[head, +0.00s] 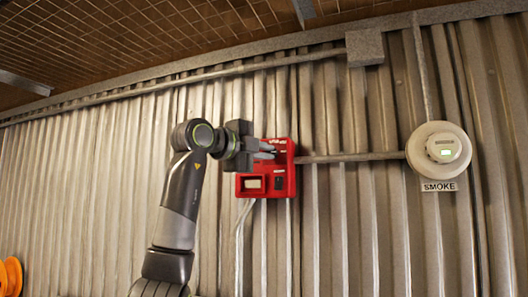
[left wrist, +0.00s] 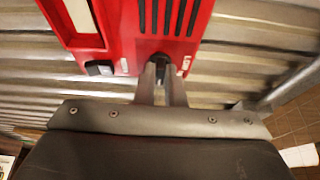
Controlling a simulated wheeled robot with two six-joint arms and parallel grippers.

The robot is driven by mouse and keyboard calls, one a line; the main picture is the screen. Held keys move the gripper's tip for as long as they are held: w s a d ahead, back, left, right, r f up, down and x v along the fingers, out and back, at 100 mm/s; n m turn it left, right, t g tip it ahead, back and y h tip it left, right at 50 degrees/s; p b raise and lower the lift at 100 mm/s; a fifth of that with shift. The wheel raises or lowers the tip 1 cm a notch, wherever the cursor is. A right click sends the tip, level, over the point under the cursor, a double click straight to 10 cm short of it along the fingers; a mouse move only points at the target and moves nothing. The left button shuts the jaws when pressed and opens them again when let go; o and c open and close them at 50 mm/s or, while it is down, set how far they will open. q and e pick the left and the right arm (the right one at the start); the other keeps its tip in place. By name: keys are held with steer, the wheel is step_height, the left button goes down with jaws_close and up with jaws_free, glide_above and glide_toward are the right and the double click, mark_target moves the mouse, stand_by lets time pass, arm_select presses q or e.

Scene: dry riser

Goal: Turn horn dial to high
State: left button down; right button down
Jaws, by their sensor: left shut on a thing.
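A red horn box (head: 281,187) is mounted on the corrugated metal wall, right of my left gripper (head: 267,149). In the left wrist view the red box (left wrist: 128,38) fills the upper middle, with dark slots, a pale window and a black switch. The small dark horn dial (left wrist: 160,57) sits near the box's edge. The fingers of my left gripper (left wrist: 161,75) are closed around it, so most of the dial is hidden. My right gripper is not in view.
An orange reel (head: 10,277) shows at the lower left.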

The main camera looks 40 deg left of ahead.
arm_select(q)
steer(key=c, duration=1.5)
jaws_free()
steer(key=shift+s+a+b, duration=0.45)
steer(key=shift+s+b, duration=0.7)
steer(key=shift+s, duration=1.75)
steer(key=shift+s+a+b, duration=0.45)
steer(key=shift+s+b, duration=0.75)
steer(key=shift+s, duration=1.65)
steer(key=shift+s+a+b, duration=0.45)
steer(key=shift+s+b, duration=0.7)
steer(key=shift+s, duration=1.75)
steer(key=shift+w, duration=0.15)
